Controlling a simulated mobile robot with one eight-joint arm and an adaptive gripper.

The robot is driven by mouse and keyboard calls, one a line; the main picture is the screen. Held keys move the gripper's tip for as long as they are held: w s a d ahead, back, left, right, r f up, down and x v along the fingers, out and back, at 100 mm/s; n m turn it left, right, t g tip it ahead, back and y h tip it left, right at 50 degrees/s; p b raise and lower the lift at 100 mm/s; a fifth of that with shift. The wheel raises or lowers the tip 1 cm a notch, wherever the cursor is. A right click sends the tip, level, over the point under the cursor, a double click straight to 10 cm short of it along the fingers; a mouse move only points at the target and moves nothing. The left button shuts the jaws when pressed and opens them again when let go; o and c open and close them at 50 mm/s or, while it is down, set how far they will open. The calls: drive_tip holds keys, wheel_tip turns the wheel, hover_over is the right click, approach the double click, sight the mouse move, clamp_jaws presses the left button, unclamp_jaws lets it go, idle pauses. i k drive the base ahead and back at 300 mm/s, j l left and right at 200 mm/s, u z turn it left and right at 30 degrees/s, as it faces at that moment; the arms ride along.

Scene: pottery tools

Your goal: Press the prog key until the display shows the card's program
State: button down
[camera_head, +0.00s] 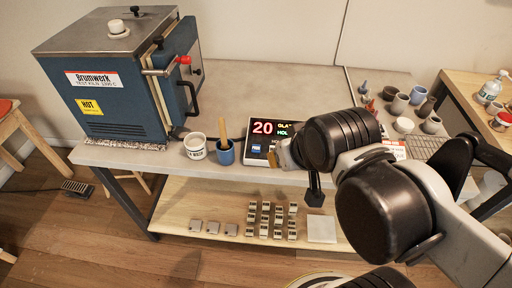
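The controller box (249,130) sits at the front edge of the grey bench, right of the cups. Its display (264,128) shows a red 20, with yellow text starting "GLA" and green text starting "HOL", both cut off by my arm. A blue key (256,149) shows below the display; its label is too small to read. My arm hides the controller's right side. My gripper (279,158) is over or just in front of its lower right; contact and finger opening are unclear. A white card with a red band (395,147) lies partly behind my arm, its text unreadable.
A blue kiln (125,95) fills the bench's left. A white tub (195,146) and blue cup with a stick (225,154) stand just left of the controller. Several pots (400,103) stand at right. The lower shelf (180,212) holds small blocks. The bench behind the controller is clear.

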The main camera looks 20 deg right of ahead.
sight(255, 148)
drive_tip(key=k+j+z, duration=0.2)
drive_tip(key=z, duration=0.2)
drive_tip(key=k+j+z, duration=0.1)
drive_tip(key=k+z, duration=0.25)
drive_tip(key=i, duration=0.1)
